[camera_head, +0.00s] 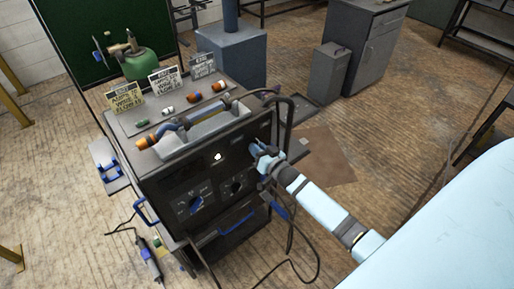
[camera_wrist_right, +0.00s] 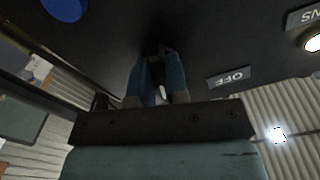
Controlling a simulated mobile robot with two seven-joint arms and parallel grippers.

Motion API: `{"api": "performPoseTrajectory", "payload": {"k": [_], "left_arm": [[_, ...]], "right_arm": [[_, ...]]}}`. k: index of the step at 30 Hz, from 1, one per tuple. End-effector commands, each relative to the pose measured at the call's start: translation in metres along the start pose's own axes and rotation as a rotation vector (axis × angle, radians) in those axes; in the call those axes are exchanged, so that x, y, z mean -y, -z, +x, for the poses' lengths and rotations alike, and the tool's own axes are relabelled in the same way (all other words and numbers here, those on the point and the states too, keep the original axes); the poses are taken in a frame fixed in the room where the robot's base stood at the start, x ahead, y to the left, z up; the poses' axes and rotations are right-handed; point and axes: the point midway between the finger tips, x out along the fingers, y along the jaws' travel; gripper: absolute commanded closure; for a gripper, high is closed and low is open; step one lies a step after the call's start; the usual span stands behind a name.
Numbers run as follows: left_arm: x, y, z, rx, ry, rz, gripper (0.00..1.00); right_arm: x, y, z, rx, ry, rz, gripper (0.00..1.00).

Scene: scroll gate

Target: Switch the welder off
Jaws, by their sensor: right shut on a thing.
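The welder (camera_head: 165,177) is a dark box on a cart, with its black front panel facing me. My right gripper (camera_head: 261,153) reaches in from the right and is at the upper right of that panel. In the wrist view my right gripper (camera_wrist_right: 158,58) has its blue fingers close together against the panel, shut on a small dark switch. The switch is mostly hidden between the fingertips, so its exact position cannot be told. An OFF label (camera_wrist_right: 230,77) sits beside the fingers. A lit white lamp (camera_head: 217,156) shows on the panel. My left gripper is not in view.
Blue-marked knobs (camera_head: 196,203) sit lower on the panel. A black cable (camera_head: 289,120) loops close to my right gripper. Torch parts and small signs (camera_head: 163,80) stand on top of the welder. A grey cabinet (camera_head: 365,45) stands behind, with open floor between.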

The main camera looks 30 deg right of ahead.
Motion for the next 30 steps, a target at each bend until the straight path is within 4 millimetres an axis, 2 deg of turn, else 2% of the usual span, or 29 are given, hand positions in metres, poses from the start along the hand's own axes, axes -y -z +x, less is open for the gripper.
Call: {"api": "performPoseTrajectory", "payload": {"k": [21, 30], "left_arm": [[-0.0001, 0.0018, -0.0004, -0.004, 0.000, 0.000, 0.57], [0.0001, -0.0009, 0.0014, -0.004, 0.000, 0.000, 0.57]], "right_arm": [[-0.0015, -0.0001, -0.0001, 0.000, -0.001, -0.675, 1.00], [-0.0017, 0.0003, 0.0000, 0.000, 0.000, -0.893, 1.00]]}}
